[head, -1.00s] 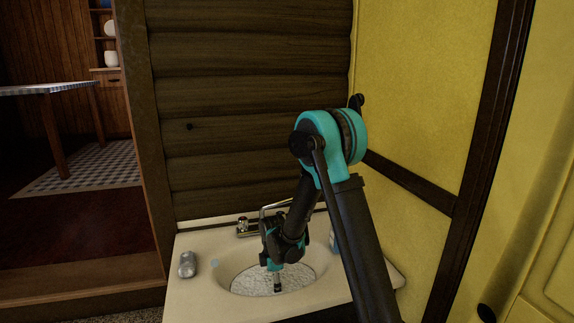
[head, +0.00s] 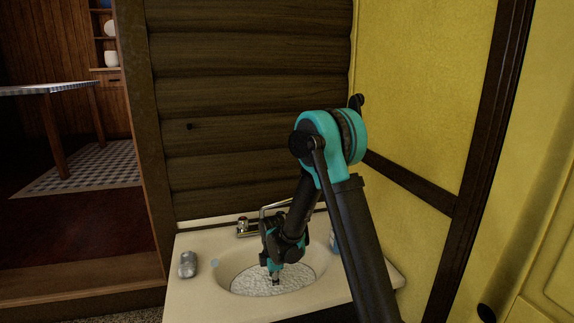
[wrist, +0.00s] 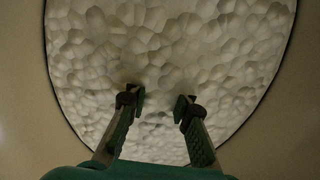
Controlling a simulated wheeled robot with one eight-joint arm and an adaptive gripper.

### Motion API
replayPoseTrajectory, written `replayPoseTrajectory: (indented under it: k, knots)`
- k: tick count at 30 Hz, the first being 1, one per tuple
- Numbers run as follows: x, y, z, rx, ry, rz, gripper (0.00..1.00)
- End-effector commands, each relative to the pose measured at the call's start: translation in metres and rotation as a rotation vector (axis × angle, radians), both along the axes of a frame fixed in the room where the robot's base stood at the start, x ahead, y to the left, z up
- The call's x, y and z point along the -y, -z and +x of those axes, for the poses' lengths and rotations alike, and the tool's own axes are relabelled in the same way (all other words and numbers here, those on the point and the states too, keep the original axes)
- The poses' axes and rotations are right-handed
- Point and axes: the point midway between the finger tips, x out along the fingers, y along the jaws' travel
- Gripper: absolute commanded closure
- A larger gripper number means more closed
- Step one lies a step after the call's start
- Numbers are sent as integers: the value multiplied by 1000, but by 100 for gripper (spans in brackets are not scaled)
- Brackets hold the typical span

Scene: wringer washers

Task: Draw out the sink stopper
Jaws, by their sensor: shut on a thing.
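The sink basin (head: 229,271) is an oval bowl in a cream counter, filled with a whitish, bubbly surface like suds (head: 300,279). My gripper (head: 276,282) points down into the basin, its fingertips at the suds. In the wrist view, my gripper (wrist: 159,103) has a gap between its two dark fingertips, and the suds (wrist: 200,50) fill most of the basin. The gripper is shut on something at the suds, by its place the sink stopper. The stopper itself does not show in either view; the suds hide the basin's bottom.
A faucet (head: 243,226) stands at the back of the counter, its spout partly behind my arm. A grey object (head: 187,264) lies on the left of the counter. A bluish bottle (head: 333,239) stands at the right, partly hidden. A yellow wall (head: 425,120) closes the right side.

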Motion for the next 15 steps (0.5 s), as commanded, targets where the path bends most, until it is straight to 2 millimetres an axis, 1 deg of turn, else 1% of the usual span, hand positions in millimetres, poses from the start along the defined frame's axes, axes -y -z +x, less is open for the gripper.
replayPoseTrajectory:
  k: [7, 15]
  knots:
    - [0, -1, 0, 0, 0, 0, 100]
    - [0, -13, 0, 0, 0, 0, 100]
